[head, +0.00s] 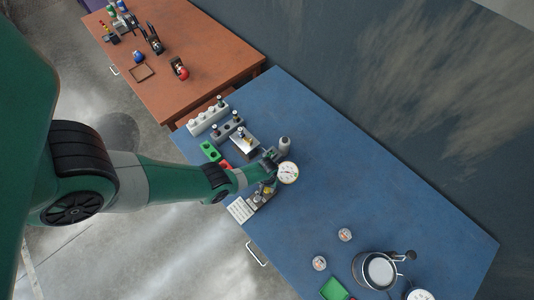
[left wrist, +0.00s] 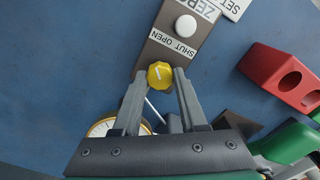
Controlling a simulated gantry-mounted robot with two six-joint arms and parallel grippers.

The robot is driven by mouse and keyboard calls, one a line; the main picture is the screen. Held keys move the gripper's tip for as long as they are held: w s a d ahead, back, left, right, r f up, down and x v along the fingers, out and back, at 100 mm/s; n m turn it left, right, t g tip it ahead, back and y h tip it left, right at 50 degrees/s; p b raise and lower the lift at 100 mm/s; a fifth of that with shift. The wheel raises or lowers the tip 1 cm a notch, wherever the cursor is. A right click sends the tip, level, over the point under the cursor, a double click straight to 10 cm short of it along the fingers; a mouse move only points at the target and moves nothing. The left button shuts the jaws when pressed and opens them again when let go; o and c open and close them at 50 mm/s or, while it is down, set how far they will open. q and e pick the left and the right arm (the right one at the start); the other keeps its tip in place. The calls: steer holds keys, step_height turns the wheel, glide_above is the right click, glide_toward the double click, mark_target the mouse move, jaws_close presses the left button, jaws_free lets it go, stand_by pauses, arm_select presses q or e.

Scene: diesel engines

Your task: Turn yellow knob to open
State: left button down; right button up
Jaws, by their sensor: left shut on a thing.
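The yellow knob (left wrist: 160,75) sits at the lower end of a grey-brown panel (left wrist: 183,28) in the left wrist view. It has a white mark on top, and a label beside it reads SHUT and OPEN. My left gripper (left wrist: 160,82) has one finger on each side of the knob and is shut on it. In the head view my left gripper (head: 270,178) reaches down to the small device on the blue table; the knob there is mostly hidden by the gripper. My right gripper is not in view.
A round white-faced gauge (head: 288,172) stands close to my gripper. A grey rack (head: 208,119), green block (head: 210,151) and red block (left wrist: 281,77) are nearby. A round pot-like device (head: 378,270) stands at the blue table's (head: 400,205) near end. The table's middle is clear.

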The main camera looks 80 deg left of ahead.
arm_select(q)
steer(key=shift+n, duration=0.3)
steer(key=shift+c, duration=2.2)
jaws_free()
